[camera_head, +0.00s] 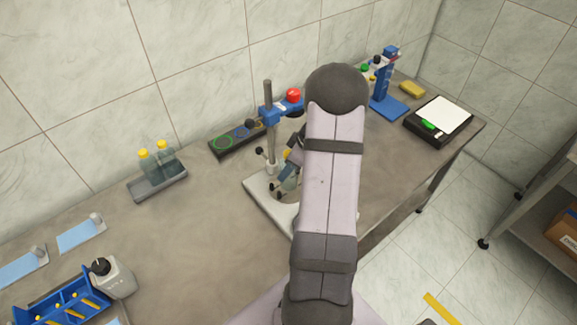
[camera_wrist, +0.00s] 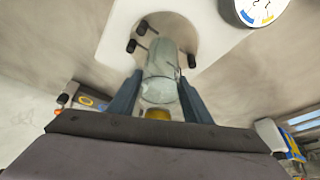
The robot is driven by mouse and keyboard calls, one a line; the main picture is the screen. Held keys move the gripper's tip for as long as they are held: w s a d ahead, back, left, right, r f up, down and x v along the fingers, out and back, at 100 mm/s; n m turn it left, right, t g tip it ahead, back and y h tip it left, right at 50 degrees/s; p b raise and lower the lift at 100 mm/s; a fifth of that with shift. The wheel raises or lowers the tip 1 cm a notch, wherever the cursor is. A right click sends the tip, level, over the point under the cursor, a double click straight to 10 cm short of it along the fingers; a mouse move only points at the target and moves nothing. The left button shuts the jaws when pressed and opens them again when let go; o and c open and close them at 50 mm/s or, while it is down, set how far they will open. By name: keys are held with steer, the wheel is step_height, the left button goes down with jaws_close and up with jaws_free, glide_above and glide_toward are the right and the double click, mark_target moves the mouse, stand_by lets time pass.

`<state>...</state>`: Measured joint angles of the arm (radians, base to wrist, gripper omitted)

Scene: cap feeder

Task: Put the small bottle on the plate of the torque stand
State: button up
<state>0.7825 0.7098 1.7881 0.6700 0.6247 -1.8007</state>
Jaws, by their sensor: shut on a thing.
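My gripper (camera_wrist: 161,78) is shut on the small bottle (camera_wrist: 164,62), a clear grey-green bottle with its yellow cap (camera_wrist: 157,114) toward the wrist. In the wrist view, its far end overlaps the round grey plate (camera_wrist: 178,27) of the torque stand, among dark pegs (camera_wrist: 131,46). I cannot tell whether the bottle touches the plate. In the head view, the torque stand (camera_head: 270,135) has a pale base (camera_head: 258,193), a metal column and a blue head with a red knob (camera_head: 294,95). My arm hides much of the plate and bottle there.
A grey tray (camera_head: 160,188) with two yellow-capped bottles (camera_head: 150,166) stands left of the stand. A dark panel (camera_head: 229,143) lies behind it. A blue device (camera_head: 388,95) and scale (camera_head: 440,118) stand right.

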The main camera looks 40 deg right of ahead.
steer(key=shift+f, duration=0.15)
steer(key=o, duration=1.3)
steer(key=shift+c, duration=0.2)
steer(key=shift+r, duration=0.2)
steer(key=b+v, duration=0.3)
steer(key=v, duration=0.9)
